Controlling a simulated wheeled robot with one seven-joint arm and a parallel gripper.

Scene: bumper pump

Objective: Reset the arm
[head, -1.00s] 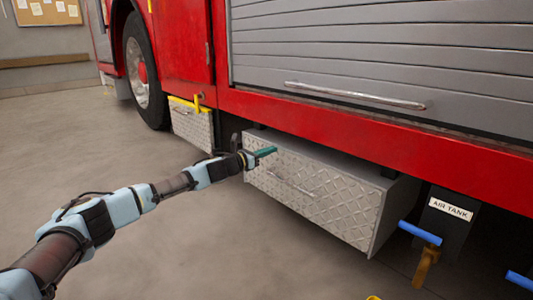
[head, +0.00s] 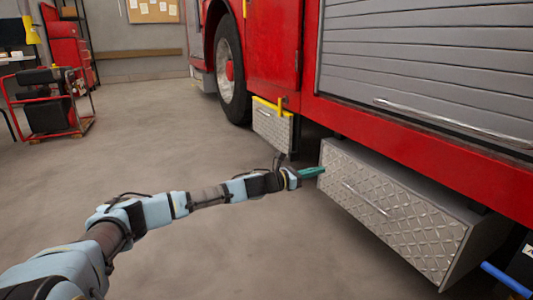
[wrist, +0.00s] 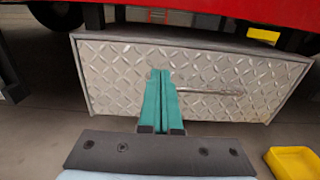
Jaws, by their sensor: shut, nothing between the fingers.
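My arm reaches forward over the floor in the head view. My gripper (head: 318,171) has teal fingers and is at the left end of a diamond-plate drawer box (head: 400,215) under the red truck (head: 300,70). In the wrist view the two teal fingers (wrist: 160,85) lie side by side, shut and empty, in front of the drawer box (wrist: 115,80). The drawer's bar handle (wrist: 210,91) is just right of the fingers. I cannot tell whether the fingertips touch the box.
A yellow-edged step box (head: 272,128) hangs under the truck. A blue lever (head: 506,278) is at the lower right. A yellow bin (wrist: 292,163) is at the right in the wrist view. A red-framed cart (head: 50,100) stands far left. The floor (head: 180,150) between is clear.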

